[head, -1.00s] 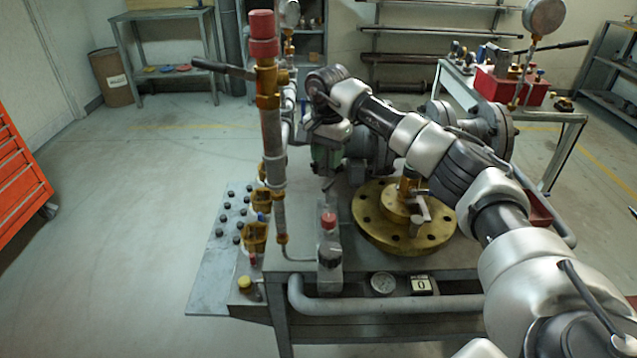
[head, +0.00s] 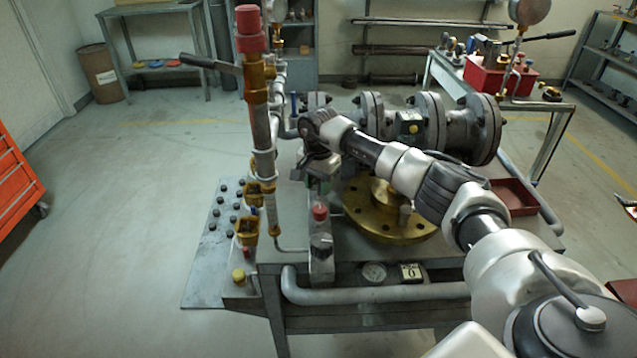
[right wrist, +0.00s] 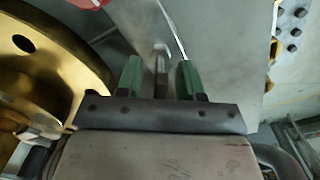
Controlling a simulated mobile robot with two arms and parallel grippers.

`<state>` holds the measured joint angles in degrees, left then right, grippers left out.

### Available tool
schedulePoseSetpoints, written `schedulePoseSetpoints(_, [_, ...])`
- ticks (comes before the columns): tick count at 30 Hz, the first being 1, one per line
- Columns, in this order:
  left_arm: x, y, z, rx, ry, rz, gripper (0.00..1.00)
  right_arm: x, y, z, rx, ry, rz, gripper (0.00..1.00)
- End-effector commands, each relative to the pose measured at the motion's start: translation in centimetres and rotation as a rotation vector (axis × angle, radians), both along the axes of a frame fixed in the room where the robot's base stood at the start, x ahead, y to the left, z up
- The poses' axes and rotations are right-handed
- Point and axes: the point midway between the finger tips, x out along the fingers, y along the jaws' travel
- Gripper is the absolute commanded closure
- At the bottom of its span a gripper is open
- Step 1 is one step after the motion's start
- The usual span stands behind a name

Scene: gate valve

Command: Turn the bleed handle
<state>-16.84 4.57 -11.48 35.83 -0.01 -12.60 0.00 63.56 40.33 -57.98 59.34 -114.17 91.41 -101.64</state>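My right gripper (head: 319,190) points down over the bench, close behind the red-capped fitting (head: 320,211); its tips are partly hidden in the head view. In the right wrist view its two green fingers (right wrist: 160,78) are apart. A slim grey piece (right wrist: 161,60) shows between them, with gaps on both sides. It may be the bleed handle, but I cannot tell for sure. A brass flange (head: 388,228) lies just right of the gripper and also fills the left of the wrist view (right wrist: 35,60). My left gripper is not in view.
A tall pipe with a red top (head: 251,45) and a side lever (head: 205,63) stands left of the gripper. A flanged grey valve body (head: 420,125) lies behind my arm. A red tray (head: 515,196) sits right. Floor at left is clear.

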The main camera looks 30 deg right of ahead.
Motion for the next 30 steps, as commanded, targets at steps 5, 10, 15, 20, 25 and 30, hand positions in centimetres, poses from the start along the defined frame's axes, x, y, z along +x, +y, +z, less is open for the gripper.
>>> schedulePoseSetpoints(5, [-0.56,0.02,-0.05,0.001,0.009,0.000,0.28,0.00,0.00,0.02,0.000,0.000,0.000,0.89])
schedulePoseSetpoints(10, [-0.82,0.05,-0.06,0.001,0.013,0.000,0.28,0.00,-0.01,0.03,0.000,0.000,0.000,1.00])
schedulePoseSetpoints(15, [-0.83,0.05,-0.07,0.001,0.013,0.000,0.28,0.00,-0.02,0.04,0.000,0.001,-0.010,1.00])
schedulePoseSetpoints(20, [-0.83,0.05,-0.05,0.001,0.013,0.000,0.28,-0.01,-0.05,0.04,-0.001,0.001,-0.055,1.00])
schedulePoseSetpoints(25, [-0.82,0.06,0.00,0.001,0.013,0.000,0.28,0.00,-0.07,0.09,-0.001,0.001,-0.155,1.00])
schedulePoseSetpoints(30, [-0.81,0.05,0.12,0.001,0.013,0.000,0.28,0.03,-0.10,0.15,-0.002,-0.001,-0.299,1.00])
